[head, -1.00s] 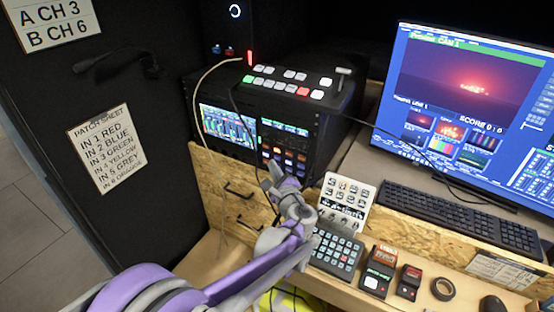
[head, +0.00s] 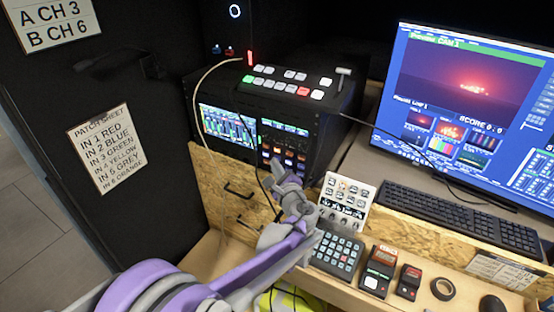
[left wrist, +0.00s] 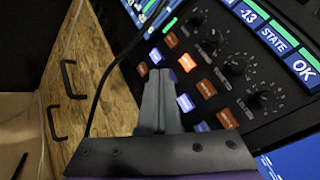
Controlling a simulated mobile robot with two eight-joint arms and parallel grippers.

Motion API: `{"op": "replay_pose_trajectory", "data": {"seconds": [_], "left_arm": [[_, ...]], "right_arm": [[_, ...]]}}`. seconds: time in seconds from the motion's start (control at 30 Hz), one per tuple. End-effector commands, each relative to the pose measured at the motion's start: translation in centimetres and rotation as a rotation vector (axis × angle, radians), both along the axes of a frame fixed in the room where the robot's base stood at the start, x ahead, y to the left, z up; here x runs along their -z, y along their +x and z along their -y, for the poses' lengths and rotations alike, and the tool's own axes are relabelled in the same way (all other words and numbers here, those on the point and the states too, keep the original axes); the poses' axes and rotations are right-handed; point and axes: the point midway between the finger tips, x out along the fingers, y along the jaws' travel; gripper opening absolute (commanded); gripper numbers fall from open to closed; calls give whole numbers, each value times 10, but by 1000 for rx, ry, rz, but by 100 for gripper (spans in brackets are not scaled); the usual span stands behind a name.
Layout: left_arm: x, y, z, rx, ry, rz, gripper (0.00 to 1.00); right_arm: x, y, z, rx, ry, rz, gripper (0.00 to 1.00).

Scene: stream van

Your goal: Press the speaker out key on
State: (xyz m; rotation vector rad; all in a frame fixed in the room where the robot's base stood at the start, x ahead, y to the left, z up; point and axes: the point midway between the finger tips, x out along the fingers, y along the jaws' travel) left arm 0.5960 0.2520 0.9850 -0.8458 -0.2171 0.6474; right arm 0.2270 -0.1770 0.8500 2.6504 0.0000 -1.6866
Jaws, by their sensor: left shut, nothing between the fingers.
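My left gripper (head: 272,164) is shut and empty, its fingertips in front of the lit key panel (head: 284,155) on the black rack unit. In the left wrist view the shut fingers (left wrist: 160,76) point at the panel's orange and blue-white lit keys, such as an orange key (left wrist: 206,88) and a white-blue key (left wrist: 185,103). The fingertips lie beside the left column of keys and partly cover it. I cannot tell whether they touch a key. The key labels are too small to read, so I cannot tell which is speaker out. My right gripper is not in view.
A dark cable (left wrist: 101,90) hangs left of the fingers. Black knobs (left wrist: 234,66) stand right of the keys. A switcher (head: 290,85) sits on the rack. A small white mixer (head: 342,202) and a keypad (head: 336,252) stand near my arm.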

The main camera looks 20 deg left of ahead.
Motion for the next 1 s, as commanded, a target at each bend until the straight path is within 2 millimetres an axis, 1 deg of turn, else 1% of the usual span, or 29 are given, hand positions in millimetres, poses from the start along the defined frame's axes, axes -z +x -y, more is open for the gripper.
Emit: {"op": "replay_pose_trajectory", "data": {"seconds": [0.37,0.47,0.73,1.0], "left_arm": [[0,3,0,0,0,0,0],[0,2,0,0,0,0,0],[0,-10,-1,0,0,0,0],[0,-11,-2,0,0,0,0]], "right_arm": [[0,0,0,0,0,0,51],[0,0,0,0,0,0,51],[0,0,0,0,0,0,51],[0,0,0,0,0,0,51]]}}
